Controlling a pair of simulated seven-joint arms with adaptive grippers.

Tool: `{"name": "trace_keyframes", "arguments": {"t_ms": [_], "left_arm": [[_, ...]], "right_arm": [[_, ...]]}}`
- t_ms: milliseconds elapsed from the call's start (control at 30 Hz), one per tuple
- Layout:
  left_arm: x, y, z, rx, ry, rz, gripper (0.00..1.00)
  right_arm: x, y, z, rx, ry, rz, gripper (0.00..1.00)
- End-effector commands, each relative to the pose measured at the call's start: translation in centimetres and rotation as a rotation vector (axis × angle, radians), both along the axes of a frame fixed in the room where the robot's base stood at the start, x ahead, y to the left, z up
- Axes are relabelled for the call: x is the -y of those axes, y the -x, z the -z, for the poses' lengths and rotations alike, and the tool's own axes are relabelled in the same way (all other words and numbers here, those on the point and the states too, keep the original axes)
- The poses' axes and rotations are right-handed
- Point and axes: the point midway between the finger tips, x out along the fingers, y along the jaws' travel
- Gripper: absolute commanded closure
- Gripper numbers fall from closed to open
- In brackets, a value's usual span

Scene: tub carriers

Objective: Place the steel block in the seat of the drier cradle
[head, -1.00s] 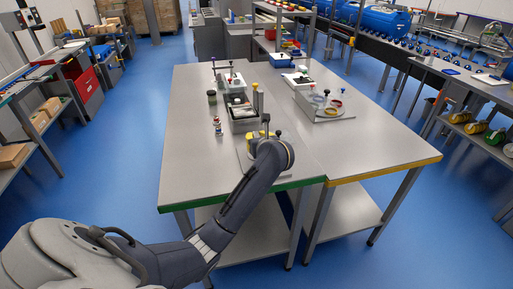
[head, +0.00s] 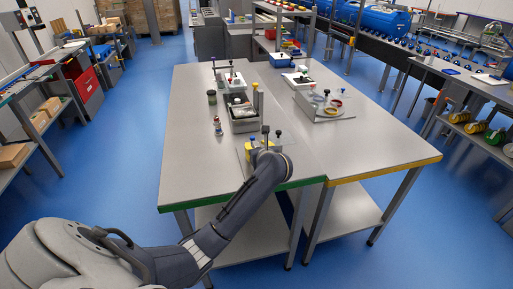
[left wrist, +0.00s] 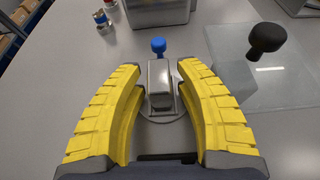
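A grey steel block (left wrist: 159,85) stands between my left gripper's fingers in the left wrist view, with visible gaps to both. It rests on a small metal holder (left wrist: 164,108) over a round pale base; a blue knob (left wrist: 158,46) is just behind it. My left gripper (left wrist: 160,105) has its yellow fingers spread open. In the head view the left gripper (head: 249,149) is low over the near part of the left table, mostly hidden by its own wrist. I cannot tell which fixture is the drier cradle. My right gripper is not in view.
A black knob (left wrist: 265,38) rises beside a clear plate (left wrist: 250,80) to the right. A grey bin (head: 243,125) and small cans (head: 217,126) stand beyond the gripper. A plate with coloured rings (head: 325,105) is on the right table. The left table's left side is clear.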

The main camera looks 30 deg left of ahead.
Motion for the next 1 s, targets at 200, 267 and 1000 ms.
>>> {"name": "trace_keyframes", "arguments": {"t_ms": [200,267,1000], "left_arm": [[0.0,0.0,0.0,0.000,0.000,0.000,0.61],[0.0,0.0,-0.1,0.001,-0.001,0.000,0.61],[6.7,6.3,-4.0,0.003,0.004,0.000,0.61]], "right_arm": [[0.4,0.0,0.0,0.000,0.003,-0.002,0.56],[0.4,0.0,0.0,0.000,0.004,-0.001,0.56],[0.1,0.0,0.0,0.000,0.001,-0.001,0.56]]}}
